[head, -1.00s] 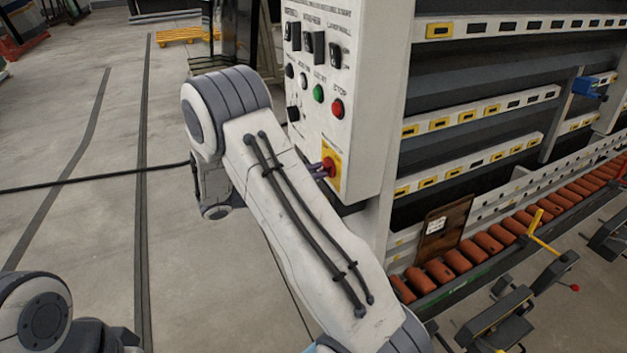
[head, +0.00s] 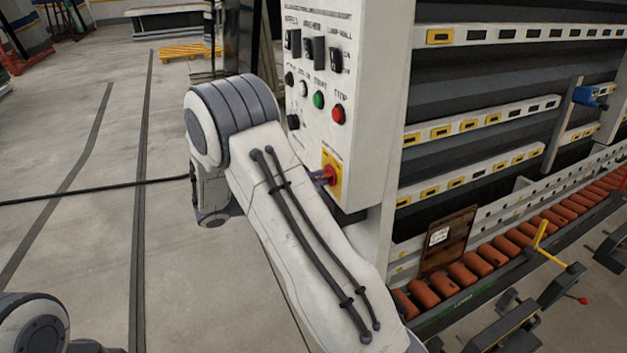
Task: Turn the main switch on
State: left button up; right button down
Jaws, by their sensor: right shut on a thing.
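The main switch (head: 330,172) is a red knob on a yellow plate (head: 335,187), low on the front of the white control panel (head: 357,120). My right arm crosses the middle of the head view and hides most of its own gripper. Only the dark fingertips of my right gripper (head: 319,178) show past the arm, at the left side of the red knob, and they are shut on it. The knob's exact angle is hard to make out. My left gripper is out of view; only part of that arm shows at the bottom left.
Above the switch the panel carries black selector switches (head: 313,48), a green button (head: 319,99) and a red stop button (head: 338,114). The washer's slatted frame and orange rollers (head: 463,276) fill the right. Open floor with a black cable (head: 90,190) lies left.

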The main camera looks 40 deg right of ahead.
jog(key=c, duration=0.9)
grip_release()
jog(key=b+v, duration=0.2)
jog(key=v, duration=0.8)
jog(key=shift+a, duration=0.3)
jog(key=s+a+f+t+y, duration=0.1)
jog(key=s+a+f+y, duration=0.1)
jog(key=s+a+y, duration=0.4)
jog(key=s+a+f+t+y, duration=0.2)
jog(key=s+a+y, duration=0.4)
jog(key=s+a, duration=0.3)
jog(key=s+a+f+n+t+y, duration=0.1)
jog(key=s+a+f+y, duration=0.1)
jog(key=s+a+y, duration=0.4)
jog(key=shift+s+a, duration=0.6)
jog(key=shift+s, duration=0.15)
jog(key=shift+s+a, duration=0.55)
jog(key=shift+s, duration=0.25)
